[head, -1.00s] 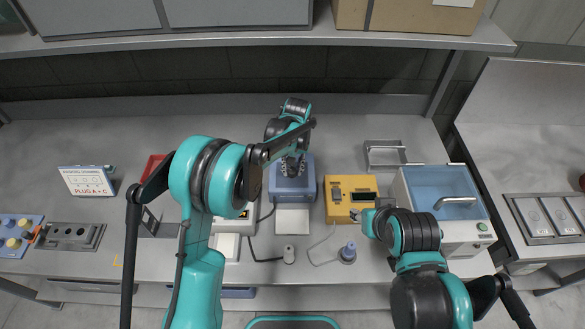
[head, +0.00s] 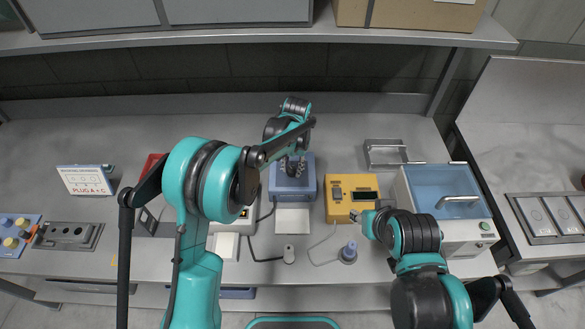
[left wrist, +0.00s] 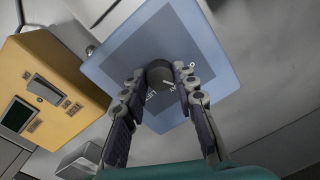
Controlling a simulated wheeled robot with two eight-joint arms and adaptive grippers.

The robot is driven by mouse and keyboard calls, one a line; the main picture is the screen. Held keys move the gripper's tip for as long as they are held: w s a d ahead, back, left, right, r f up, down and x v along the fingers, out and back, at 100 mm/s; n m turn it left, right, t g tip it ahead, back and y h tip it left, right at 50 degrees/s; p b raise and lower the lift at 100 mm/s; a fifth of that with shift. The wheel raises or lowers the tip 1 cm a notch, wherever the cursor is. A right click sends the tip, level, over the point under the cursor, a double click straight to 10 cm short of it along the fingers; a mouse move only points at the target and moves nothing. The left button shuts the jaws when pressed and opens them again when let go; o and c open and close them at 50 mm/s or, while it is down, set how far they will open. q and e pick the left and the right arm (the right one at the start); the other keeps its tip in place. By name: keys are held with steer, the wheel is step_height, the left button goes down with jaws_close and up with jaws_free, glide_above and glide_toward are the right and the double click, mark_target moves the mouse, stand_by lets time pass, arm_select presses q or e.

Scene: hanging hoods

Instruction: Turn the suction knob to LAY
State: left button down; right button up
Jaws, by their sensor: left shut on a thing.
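The suction knob (left wrist: 160,76) is a dark round knob on the top of a blue box in the left wrist view. The blue box (head: 306,180) stands mid-table in the head view. My left gripper (head: 291,168) reaches down over the box. In the left wrist view, the left gripper (left wrist: 168,84) has one finger on each side of the knob, shut on it. Small white lettering lies around the knob, partly hidden by the fingers and too small to read surely. My right gripper (head: 358,215) is near the yellow box; its fingers are too small to judge.
A yellow box (head: 342,211) with a small display stands right of the blue box. A blue-lidded machine (head: 428,183) is further right. A white sign (head: 86,180) stands at the left. A cable and two small posts lie in front. A shelf (head: 250,42) runs above the back.

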mark_target(293, 171)
arm_select(q)
steer(key=m, duration=0.5)
steer(key=shift+m+b, duration=0.35)
steer(key=shift+m, duration=0.05)
stand_by(0.4)
steer(key=c, duration=1.2)
jaws_free()
steer(key=shift+r, duration=0.1)
steer(key=r, duration=1.1)
steer(key=shift+s+d+r, duration=0.15)
steer(key=shift+s+r, duration=0.1)
steer(key=shift+r, duration=0.15)
